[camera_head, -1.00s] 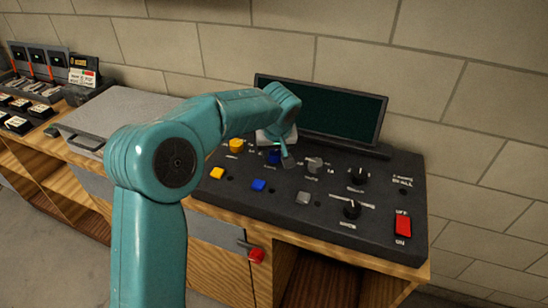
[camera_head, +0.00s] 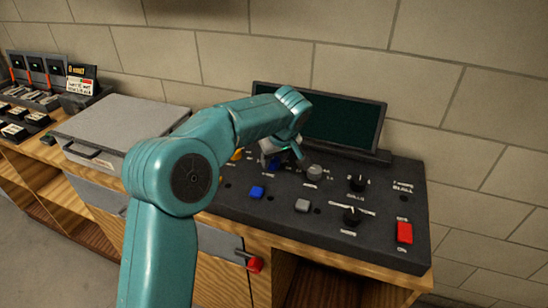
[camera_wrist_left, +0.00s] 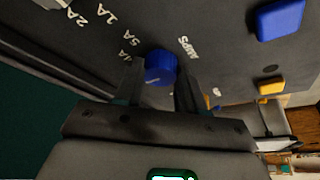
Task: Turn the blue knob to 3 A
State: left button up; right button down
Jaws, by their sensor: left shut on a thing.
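The blue knob (camera_wrist_left: 160,67) sits on the dark console panel between the two fingers of my left gripper (camera_wrist_left: 158,80), which is shut on it. White markings around it include 2A, 1A, .5A and AMPS; I cannot see a 3A mark or tell the knob's pointer direction. In the head view my left gripper (camera_head: 285,155) is over the console's back left part, and the blue knob there is mostly hidden by it. My right gripper is not in view.
The console (camera_head: 330,215) also has a grey knob (camera_head: 314,172), black knobs (camera_head: 357,183), a blue button (camera_head: 257,192) and a red switch (camera_head: 404,232). A dark screen (camera_head: 340,122) stands behind. A grey case (camera_head: 110,130) lies left on the bench.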

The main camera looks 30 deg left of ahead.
pick_arm(q)
jog(key=o, duration=1)
jog(key=shift+o, duration=0.2)
jog(key=p+v, duration=0.1)
jog(key=v, duration=1.5)
jog(key=shift+r+p, duration=0.2)
jog(key=shift+p, duration=0.1)
jog(key=shift+s, duration=0.1)
